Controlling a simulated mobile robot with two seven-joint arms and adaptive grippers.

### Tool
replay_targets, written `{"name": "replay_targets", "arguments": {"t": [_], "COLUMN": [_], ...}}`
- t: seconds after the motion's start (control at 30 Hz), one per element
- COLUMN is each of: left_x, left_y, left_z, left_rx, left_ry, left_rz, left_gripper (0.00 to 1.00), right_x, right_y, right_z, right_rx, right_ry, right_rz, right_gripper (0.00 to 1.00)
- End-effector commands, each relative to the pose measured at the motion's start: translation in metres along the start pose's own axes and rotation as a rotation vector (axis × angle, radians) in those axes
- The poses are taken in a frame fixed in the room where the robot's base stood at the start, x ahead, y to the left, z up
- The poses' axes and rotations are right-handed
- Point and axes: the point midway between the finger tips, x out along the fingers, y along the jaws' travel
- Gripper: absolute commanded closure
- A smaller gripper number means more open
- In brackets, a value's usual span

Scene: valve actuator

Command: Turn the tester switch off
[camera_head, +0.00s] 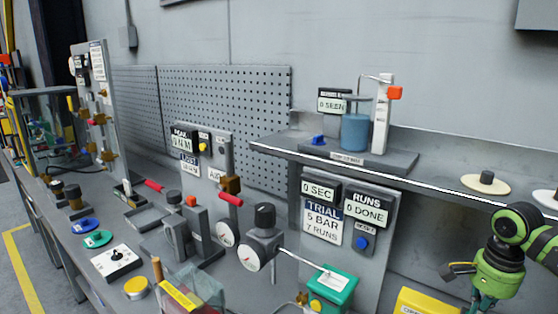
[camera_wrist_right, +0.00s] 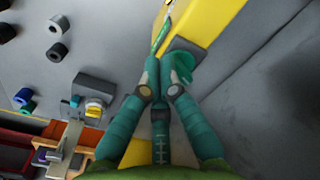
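No part is clearly labelled as the tester switch. A white box with a black knob or lever (camera_head: 117,262) sits on the bench at the lower left. A green box with a yellow button (camera_head: 330,286) stands at the lower middle. The trial panel (camera_head: 368,210) carries displays and a blue button (camera_head: 362,243). My right gripper (camera_head: 478,296) hangs at the lower right of the head view, right of the green box and apart from the panel. In the wrist view its teal fingers (camera_wrist_right: 163,75) lie close together; their tips are unclear. My left gripper is out of view.
A grey shelf (camera_head: 432,184) runs above the trial panel, with a blue cylinder stand on it. A valve with a gauge and long rod (camera_head: 264,235) stands left of the green box. The bench is crowded.

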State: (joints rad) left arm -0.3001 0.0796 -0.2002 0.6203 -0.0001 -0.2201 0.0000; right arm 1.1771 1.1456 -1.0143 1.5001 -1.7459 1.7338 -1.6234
Motion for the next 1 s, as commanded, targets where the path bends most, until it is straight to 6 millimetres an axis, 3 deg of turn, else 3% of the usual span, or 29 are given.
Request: {"name": "replay_targets", "arguments": {"t": [0.03, 0.63, 1.0], "left_x": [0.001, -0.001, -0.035], "left_y": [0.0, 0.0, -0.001], "left_z": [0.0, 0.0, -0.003], "left_rx": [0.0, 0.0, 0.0], "left_ry": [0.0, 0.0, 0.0], "left_rz": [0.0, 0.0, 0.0], "left_gripper": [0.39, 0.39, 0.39], "right_x": [0.01, 0.008, -0.037], "right_y": [0.008, 0.011, 0.007], "right_z": [-0.001, 0.008, 0.008], "right_rx": [0.006, 0.004, 0.0], "right_ry": [-0.002, -0.004, -0.002], "right_rz": [0.036, 0.035, 0.022], "right_gripper": [1.0, 1.0, 1.0]}}
